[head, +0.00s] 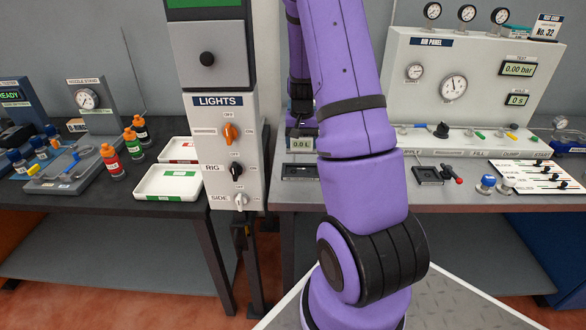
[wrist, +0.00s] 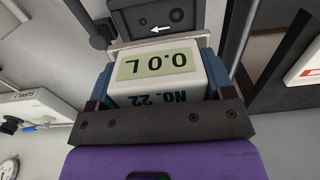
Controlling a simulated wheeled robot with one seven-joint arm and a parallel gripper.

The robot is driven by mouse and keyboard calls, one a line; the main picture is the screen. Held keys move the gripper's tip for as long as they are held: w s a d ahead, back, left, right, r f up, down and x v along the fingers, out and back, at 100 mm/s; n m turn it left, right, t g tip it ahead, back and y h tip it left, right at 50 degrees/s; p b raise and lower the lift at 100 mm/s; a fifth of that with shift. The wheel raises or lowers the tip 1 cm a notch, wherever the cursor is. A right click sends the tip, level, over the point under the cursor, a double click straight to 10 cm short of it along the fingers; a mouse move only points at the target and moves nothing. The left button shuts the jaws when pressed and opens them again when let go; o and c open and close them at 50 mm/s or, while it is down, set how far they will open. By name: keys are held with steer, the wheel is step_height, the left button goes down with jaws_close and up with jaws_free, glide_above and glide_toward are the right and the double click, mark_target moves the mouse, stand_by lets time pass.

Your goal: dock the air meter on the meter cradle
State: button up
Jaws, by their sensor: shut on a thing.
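The air meter (wrist: 158,88) is a white box with a green-grey display reading 0.0 L and the mark No. 22. It shows upside down in the wrist view. My gripper (wrist: 160,72) is shut on it, with a blue-grey finger on each side. In the head view the meter (head: 301,145) shows just left of my arm, upright. A low black tray-like base (head: 300,172), seemingly the meter cradle, lies on the bench below it. A dark block with a white arrow (wrist: 150,18) is beyond the meter in the wrist view. Whether meter and cradle touch is unclear.
The lights column (head: 226,150) stands close left of the meter. The air panel (head: 465,85) is behind and right. White trays (head: 170,184) lie left.

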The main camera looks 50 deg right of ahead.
mark_target(301, 171)
steer(key=shift+f, duration=4.15)
steer(key=o, duration=1.1)
steer(key=shift+f, duration=0.15)
step_height(301, 171, up, 12)
steer(key=shift+r, duration=0.2)
